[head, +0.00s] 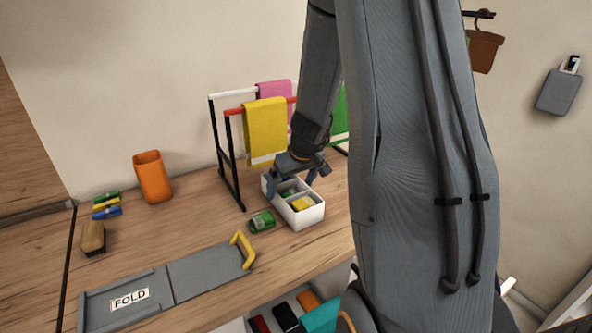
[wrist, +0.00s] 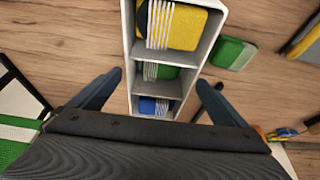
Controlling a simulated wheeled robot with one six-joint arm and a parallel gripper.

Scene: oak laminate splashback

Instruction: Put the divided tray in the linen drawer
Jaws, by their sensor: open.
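The divided tray (head: 309,216) is a white box on the wooden counter, in front of the towel rack. In the wrist view the tray (wrist: 128,28) shows compartments holding yellow, green and blue items with white stripes. My gripper (head: 292,182) is at the tray's far end in the head view. In the wrist view my gripper (wrist: 160,79) is open, one finger on each side of the tray, with gaps to its walls. An open drawer (head: 262,309), apparently the linen drawer, shows below the counter edge with red, black, orange and teal items. My arm hides part of it.
A green packet (head: 262,221) lies beside the tray. A grey folding board (head: 205,273) with a yellow handle lies to the left. The rack (head: 230,160) with yellow and pink towels stands behind. An orange cup (head: 152,177) and a brush (head: 93,238) are farther left.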

